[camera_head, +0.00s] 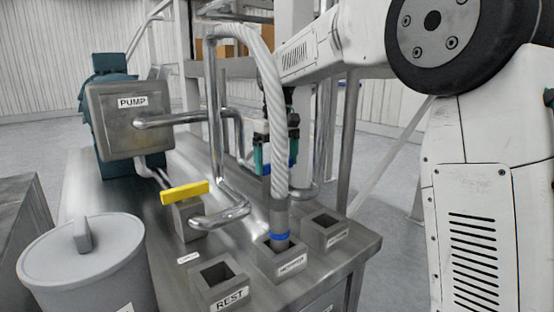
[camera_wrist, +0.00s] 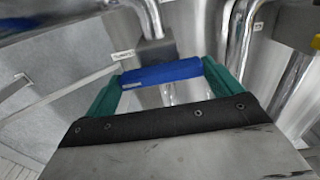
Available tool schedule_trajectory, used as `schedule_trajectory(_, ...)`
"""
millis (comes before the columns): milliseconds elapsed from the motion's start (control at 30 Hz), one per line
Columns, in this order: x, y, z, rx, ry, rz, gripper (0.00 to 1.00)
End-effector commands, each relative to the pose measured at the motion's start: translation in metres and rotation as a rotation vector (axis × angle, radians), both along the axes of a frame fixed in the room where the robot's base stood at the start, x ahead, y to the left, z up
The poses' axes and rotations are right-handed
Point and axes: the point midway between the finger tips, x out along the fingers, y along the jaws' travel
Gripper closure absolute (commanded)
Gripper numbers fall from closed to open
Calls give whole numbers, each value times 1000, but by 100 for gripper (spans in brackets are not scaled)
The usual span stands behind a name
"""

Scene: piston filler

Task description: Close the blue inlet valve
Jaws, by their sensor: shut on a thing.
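The blue inlet valve's handle (camera_wrist: 162,72) is a flat blue bar in the wrist view. It lies between the green fingers of my gripper (camera_wrist: 163,74), which is shut on it. A grey valve block (camera_wrist: 157,50) shows just behind the bar, with a shiny pipe (camera_wrist: 150,14) running up from it. The bar looks roughly crosswise to that pipe.
A yellow valve handle (camera_head: 185,193) sits on a block on the steel table (camera_head: 130,190). The hose (camera_head: 272,95) ends in a blue-banded nozzle (camera_head: 280,237) in a square holder. The pump box (camera_head: 130,120), a holder marked REST (camera_head: 222,284) and a lidded grey pot (camera_head: 85,262) stand around.

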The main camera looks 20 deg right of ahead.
Motion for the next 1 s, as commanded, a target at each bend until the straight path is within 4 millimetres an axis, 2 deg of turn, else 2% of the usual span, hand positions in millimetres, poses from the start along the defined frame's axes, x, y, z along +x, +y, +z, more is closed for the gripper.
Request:
schedule_trajectory(400, 1, 1, 2, 2, -8, 10, 32)
schedule_trajectory(433, 1, 1, 2, 2, -8, 10, 6)
schedule_trajectory(467, 1, 1, 2, 2, -8, 10, 0)
schedule_trajectory(767, 1, 0, 5, 0, -4, 9, 0)
schedule_trajectory(1000, 1, 1, 43, 1, -8, 9, 0)
